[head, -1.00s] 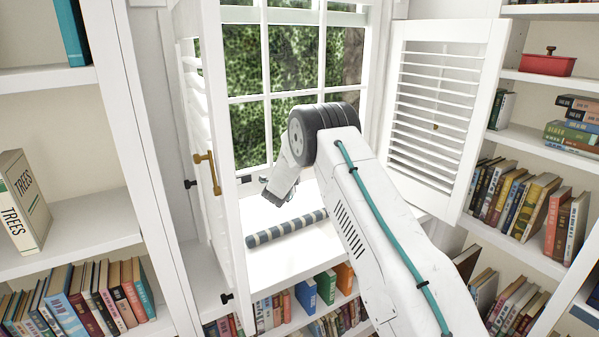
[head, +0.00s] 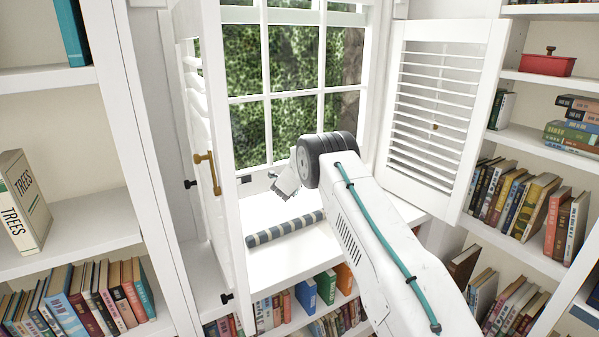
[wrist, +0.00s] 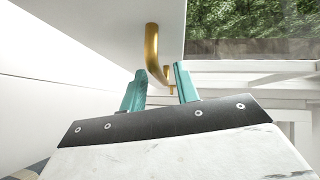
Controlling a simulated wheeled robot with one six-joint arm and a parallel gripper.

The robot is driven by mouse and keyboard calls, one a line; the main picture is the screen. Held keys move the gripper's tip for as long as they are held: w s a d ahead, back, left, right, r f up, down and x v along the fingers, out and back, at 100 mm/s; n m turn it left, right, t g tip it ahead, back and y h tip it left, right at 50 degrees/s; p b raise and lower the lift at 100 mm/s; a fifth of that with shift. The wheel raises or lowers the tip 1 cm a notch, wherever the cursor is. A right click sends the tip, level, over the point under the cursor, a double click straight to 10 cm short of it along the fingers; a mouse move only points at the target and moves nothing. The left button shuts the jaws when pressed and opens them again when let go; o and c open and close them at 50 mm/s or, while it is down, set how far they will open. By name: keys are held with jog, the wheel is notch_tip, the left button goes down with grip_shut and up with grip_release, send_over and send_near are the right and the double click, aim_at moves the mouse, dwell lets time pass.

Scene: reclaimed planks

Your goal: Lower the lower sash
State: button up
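The window's lower sash (head: 270,98) is a white gridded frame with glass and greenery behind it. Its bottom rail (head: 256,172) is near the sill, partly hidden by my arm, and I cannot tell how large any gap is. My gripper (head: 280,188) is in front of this rail, above the sill, with its fingers hard to make out. In the wrist view my gripper (wrist: 156,78) has two teal fingers spread apart. A curved brass handle (wrist: 152,48) on a white panel shows ahead, its lower end appearing between the fingers without clear contact.
The open left shutter (head: 225,230) carries a brass handle (head: 207,172); the right shutter (head: 437,105) is also open. A striped roll (head: 285,228) lies on the white sill (head: 300,257) below my gripper. Bookshelves flank the window on both sides.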

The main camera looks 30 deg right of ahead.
grip_shut()
notch_tip(320, 180, down, 9)
jog(key=shift+s+f, duration=0.1)
jog(key=shift+f, duration=0.1)
grip_release()
jog(key=shift+f, duration=0.1)
jog(key=shift+o, duration=0.6)
jog(key=shift+a+r, duration=0.1)
jog(key=shift+r, duration=0.1)
jog(key=v, duration=0.7)
jog(key=shift+s+a, duration=0.2)
jog(key=shift+a, duration=0.05)
